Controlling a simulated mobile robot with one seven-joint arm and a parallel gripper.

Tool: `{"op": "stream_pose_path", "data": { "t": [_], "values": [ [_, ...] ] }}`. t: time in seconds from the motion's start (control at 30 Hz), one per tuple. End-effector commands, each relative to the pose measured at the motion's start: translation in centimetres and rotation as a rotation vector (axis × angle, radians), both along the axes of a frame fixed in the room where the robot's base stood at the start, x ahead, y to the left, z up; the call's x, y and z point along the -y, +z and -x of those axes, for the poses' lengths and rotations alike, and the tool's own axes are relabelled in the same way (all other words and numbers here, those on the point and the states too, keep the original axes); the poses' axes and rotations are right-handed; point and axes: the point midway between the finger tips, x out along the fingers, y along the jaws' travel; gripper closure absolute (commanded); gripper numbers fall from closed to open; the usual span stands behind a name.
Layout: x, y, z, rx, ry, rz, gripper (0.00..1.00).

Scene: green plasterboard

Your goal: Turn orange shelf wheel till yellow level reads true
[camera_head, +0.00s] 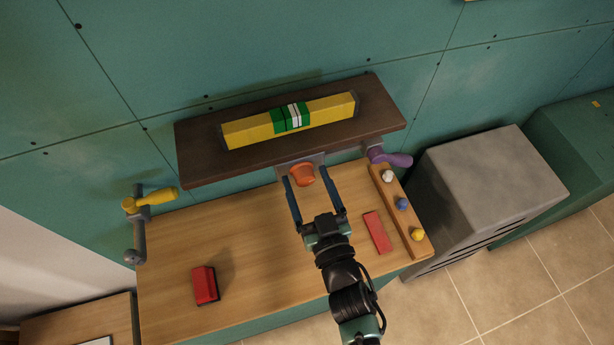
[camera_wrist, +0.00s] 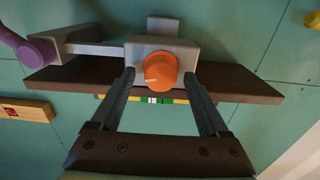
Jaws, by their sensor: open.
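The orange wheel (camera_head: 302,175) sits under the brown shelf (camera_head: 190,160). It also shows in the wrist view (camera_wrist: 161,72), with a pale mark on its left side. The yellow level (camera_head: 250,130) lies on the shelf, with a green middle carrying white and dark bands. I cannot tell its reading surely. In the wrist view only a thin strip of the level (camera_wrist: 180,100) shows below the shelf. My gripper (camera_head: 307,176) is open, its fingertips at either side of the wheel with gaps. I cannot tell how far they reach along it.
A purple handle (camera_head: 392,159) sits right of the wheel. A yellow-handled crank (camera_head: 155,198) stands at the left. Below, the wooden bench (camera_head: 260,270) holds a red block (camera_head: 205,285), a flat red piece (camera_head: 377,232) and a strip with coloured knobs (camera_head: 410,225). A grey cabinet (camera_head: 490,180) stands right.

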Motion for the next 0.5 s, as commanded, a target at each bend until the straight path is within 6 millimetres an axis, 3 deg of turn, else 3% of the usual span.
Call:
{"op": "stream_pose_path", "data": {
  "t": [0.33, 0.37, 0.5],
  "values": [
    [-0.15, -0.05, -0.36, -0.002, 0.0, -0.002, 0.22],
    [-0.15, -0.05, -0.36, -0.002, 0.0, -0.002, 0.24],
    [-0.15, -0.04, -0.35, -0.001, 0.0, -0.002, 0.49]
  ]
}}
